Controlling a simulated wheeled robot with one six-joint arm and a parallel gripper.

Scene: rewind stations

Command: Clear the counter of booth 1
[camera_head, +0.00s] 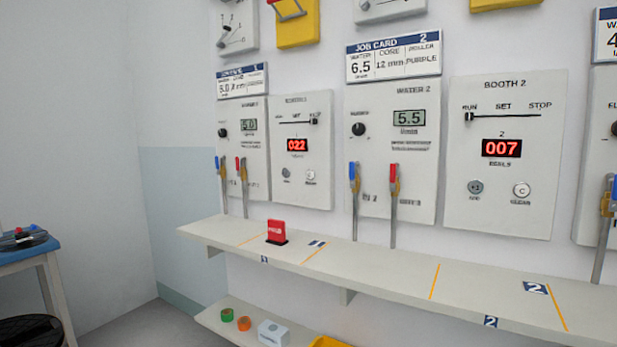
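The booth 1 panel (302,195) is a light grey plate on the wall, left of the middle. Its counter display (297,144) reads 022 in red digits. Two round buttons sit below it. The left one is a dark grey button (286,173). The right one is a pale button (311,175), whose small label looks like CLEAR but is blurred. The slider knob (315,121) of booth 1 stands at the right end, by STOP. My gripper is not in view.
The booth 2 panel (503,215) reads 007. A shelf (385,270) juts out below the panels, carrying a red upright block (277,231). Red- and blue-handled valves (242,170) stand left of the booth 1 panel. A blue-topped table (22,256) is at far left.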

